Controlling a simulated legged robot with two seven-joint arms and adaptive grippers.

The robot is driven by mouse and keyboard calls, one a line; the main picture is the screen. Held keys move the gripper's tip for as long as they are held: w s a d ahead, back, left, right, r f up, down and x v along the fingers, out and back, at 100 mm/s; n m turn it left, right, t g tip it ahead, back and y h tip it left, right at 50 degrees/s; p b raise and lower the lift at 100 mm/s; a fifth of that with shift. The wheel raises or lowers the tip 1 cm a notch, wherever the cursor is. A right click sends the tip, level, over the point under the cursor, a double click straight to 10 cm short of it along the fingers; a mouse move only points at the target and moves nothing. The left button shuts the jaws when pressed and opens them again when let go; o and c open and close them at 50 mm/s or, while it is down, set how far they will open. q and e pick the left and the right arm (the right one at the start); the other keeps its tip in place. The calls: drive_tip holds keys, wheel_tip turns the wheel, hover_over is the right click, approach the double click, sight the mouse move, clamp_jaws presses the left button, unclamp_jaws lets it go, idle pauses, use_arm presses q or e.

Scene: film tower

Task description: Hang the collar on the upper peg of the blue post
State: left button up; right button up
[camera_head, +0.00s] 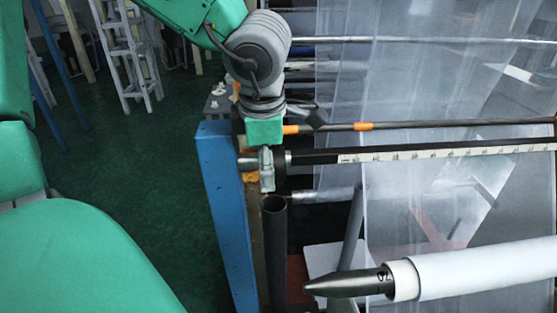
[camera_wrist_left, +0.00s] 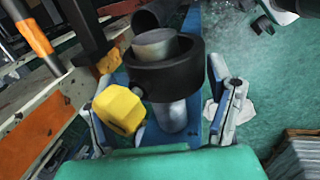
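The blue post (camera_head: 222,205) stands left of centre in the head view. It also shows behind the gripper in the left wrist view (camera_wrist_left: 203,70). A silver peg (camera_wrist_left: 154,42) sticks out from it, and the black collar (camera_wrist_left: 163,72) is around this peg. My left gripper (camera_head: 266,168) is at the post's upper part. In the left wrist view its fingers (camera_wrist_left: 170,112) are spread apart on either side of the peg, with a visible gap between the right finger and the collar. Which peg this is by height I cannot tell for sure. My right gripper is not in view.
A yellow block (camera_wrist_left: 121,108) is close to the left finger. A dark open tube (camera_head: 275,245) stands beside the post. A long black bar with a white scale (camera_head: 420,152) and a white roller with a pointed tip (camera_head: 470,270) lie right. Green floor is open at left.

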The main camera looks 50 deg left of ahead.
use_arm(q)
drive_tip(key=shift+s+a+f, duration=0.15)
drive_tip(key=shift+s, duration=0.15)
